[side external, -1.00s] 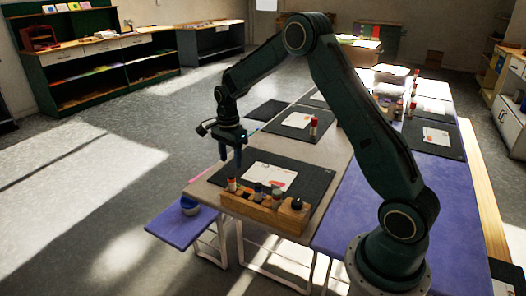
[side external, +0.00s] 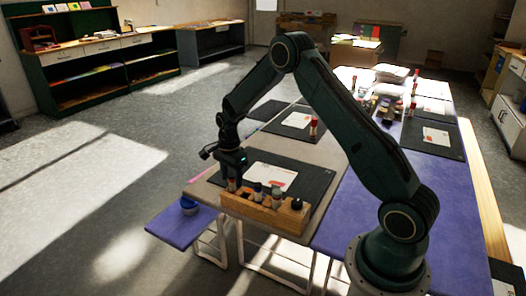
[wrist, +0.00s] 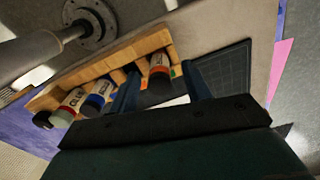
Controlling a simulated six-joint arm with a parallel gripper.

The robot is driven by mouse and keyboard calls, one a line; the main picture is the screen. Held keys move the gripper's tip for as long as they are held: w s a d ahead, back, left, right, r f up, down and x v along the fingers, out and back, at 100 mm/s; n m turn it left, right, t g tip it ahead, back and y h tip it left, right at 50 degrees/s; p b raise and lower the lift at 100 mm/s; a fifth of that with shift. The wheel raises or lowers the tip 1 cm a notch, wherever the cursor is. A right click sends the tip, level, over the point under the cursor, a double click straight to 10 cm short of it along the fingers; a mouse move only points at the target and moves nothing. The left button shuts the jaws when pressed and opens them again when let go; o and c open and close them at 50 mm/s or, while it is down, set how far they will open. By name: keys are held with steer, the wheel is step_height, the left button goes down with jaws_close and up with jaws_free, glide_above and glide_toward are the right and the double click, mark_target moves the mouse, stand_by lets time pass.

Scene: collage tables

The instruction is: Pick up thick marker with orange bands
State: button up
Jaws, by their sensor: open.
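The thick marker with orange bands stands upright at the left end of the wooden holder (side external: 262,215) in the side view. The wrist view shows this marker (wrist: 159,77), with a dark end and a pale, orange-marked body, between the two fingers. My gripper (side external: 232,182) is lowered over that end of the holder. In the wrist view the fingers of my gripper (wrist: 160,70) are apart, one on each side of the marker, without clearly touching it. In the side view the fingers largely hide the marker.
A red-capped bottle (side external: 313,127) stands farther back.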

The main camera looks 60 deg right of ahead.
steer(key=shift+f, duration=0.95)
steer(key=c, duration=1)
